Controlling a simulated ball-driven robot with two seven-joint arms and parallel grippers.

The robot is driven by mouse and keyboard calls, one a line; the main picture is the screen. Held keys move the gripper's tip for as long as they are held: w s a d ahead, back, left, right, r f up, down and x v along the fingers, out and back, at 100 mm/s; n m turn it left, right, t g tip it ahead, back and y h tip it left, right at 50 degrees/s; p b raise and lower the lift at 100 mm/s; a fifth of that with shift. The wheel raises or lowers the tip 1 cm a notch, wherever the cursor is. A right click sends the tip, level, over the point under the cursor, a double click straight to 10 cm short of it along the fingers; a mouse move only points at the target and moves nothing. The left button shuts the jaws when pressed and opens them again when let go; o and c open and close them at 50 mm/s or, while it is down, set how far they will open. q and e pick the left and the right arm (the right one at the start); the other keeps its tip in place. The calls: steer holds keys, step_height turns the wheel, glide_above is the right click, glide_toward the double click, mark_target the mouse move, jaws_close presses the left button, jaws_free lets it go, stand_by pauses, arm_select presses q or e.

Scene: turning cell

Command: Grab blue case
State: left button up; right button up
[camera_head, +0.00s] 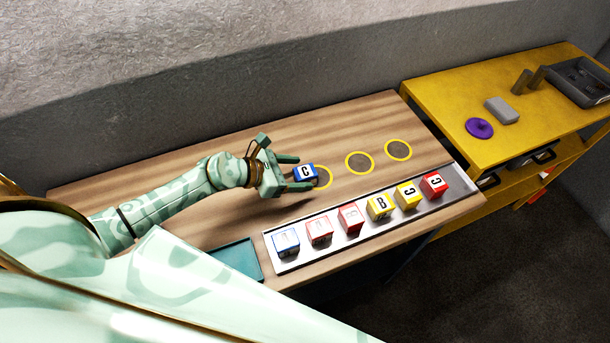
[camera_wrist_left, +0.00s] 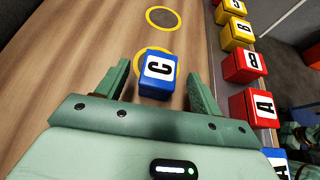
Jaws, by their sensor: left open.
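The blue case (camera_head: 305,173) is a small cube with a white C label. It stands on the wooden table, partly over the nearest yellow ring. My left gripper (camera_head: 299,173) is open, its two fingers on either side of the case. In the left wrist view the blue case (camera_wrist_left: 158,74) sits between the open fingers of my gripper (camera_wrist_left: 160,80), with a visible gap to the right finger; the left finger is close to it. My right gripper is not in view.
A metal tray (camera_head: 290,262) holds several lettered cubes, blue, red and yellow, along the table's front. Two more yellow rings (camera_head: 360,162) lie clear to the right. A teal tray (camera_head: 236,258) is at the front left. A yellow cabinet (camera_head: 450,100) stands at the right.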

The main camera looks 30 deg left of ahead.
mark_target(302, 173)
arm_select(q)
steer(key=x, duration=0.3)
steer(key=shift+w, duration=0.15)
steer(key=c, duration=1.2)
